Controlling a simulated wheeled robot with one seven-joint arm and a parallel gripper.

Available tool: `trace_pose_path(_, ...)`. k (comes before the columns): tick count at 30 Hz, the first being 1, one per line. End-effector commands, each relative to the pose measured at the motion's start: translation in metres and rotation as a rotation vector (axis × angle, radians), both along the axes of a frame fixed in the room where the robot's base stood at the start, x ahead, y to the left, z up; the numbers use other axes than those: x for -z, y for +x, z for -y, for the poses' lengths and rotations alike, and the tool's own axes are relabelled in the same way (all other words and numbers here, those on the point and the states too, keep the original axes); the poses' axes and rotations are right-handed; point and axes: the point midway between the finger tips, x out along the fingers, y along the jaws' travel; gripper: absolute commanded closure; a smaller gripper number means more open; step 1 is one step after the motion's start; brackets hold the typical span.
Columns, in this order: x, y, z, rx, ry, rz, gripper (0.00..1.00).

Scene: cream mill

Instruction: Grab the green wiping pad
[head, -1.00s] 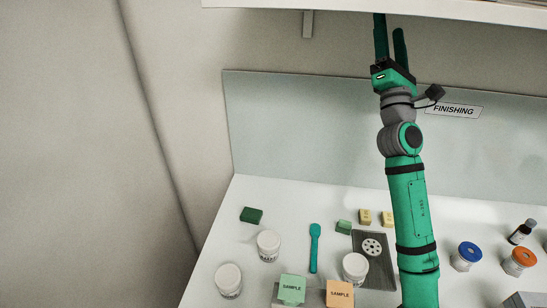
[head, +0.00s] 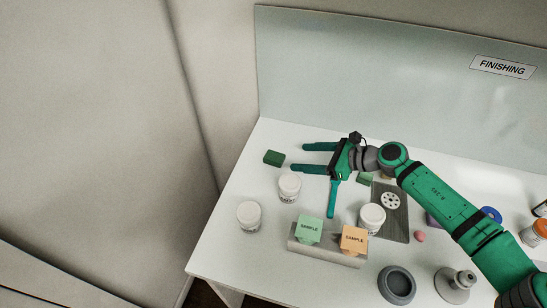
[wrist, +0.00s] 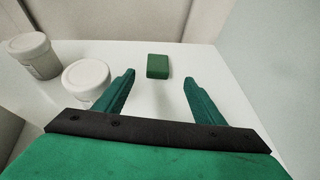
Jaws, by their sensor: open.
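The green wiping pad (head: 274,158) is a small dark green block lying on the white table near its back left corner. In the wrist view the pad (wrist: 158,65) is ahead of my gripper (wrist: 158,78), roughly centred between the two fingers and a little beyond their tips. My gripper (head: 297,157) is open and points left toward the pad in the head view, with a gap between fingertips and pad. Nothing is between the fingers.
White lidded jars (head: 290,187) and (head: 249,216) stand left and in front of my gripper. A sample holder (head: 326,251), a third jar (head: 372,217) and a dark tray (head: 392,222) are nearer the front. A back panel (head: 370,80) rises behind.

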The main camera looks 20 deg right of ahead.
Motion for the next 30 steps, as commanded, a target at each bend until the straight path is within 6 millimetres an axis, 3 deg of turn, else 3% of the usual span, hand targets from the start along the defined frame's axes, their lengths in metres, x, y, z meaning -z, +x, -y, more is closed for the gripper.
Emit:
trace_pose_path(9, 0.018, 0.029, -0.029, -0.001, 0.002, 0.002, 0.37)
trace_pose_path(24, 0.043, 0.057, -0.063, 0.0, 0.002, 0.003, 0.37)
trace_pose_path(30, 0.046, 0.061, -0.067, 0.001, 0.002, 0.004, 0.37)
